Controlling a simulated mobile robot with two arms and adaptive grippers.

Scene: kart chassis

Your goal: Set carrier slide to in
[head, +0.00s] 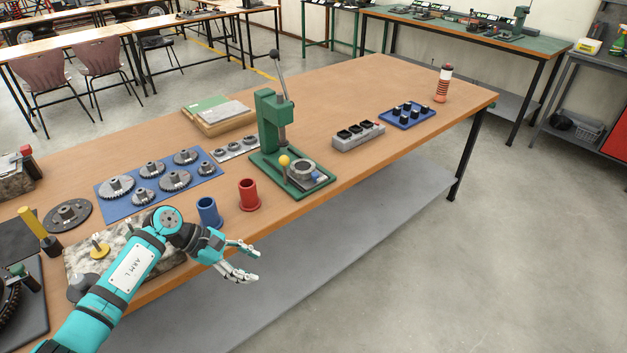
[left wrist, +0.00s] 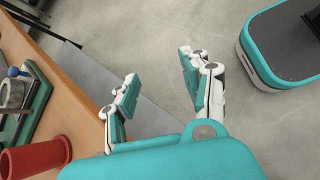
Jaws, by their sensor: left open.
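The green press (head: 272,122) stands on the workbench with its lever raised. On its green base sits the carrier slide (head: 303,171), a grey round holder on a plate, with a blue part beside it. A yellow ball knob (head: 285,160) stands at the holder's left. Whether the slide is in or out I cannot tell. In the left wrist view the grey holder (left wrist: 14,93) is partly cut off at the left edge. My left gripper (head: 256,264) is open and empty, off the bench's front edge, below and left of the press. My right gripper is not in view.
A red cup (head: 249,195) and a blue cup (head: 208,212) stand between my left gripper and the press. Gears lie on a blue mat (head: 117,207) to the left. A grey block with black parts (head: 358,136) stands right of the press. Open floor lies in front.

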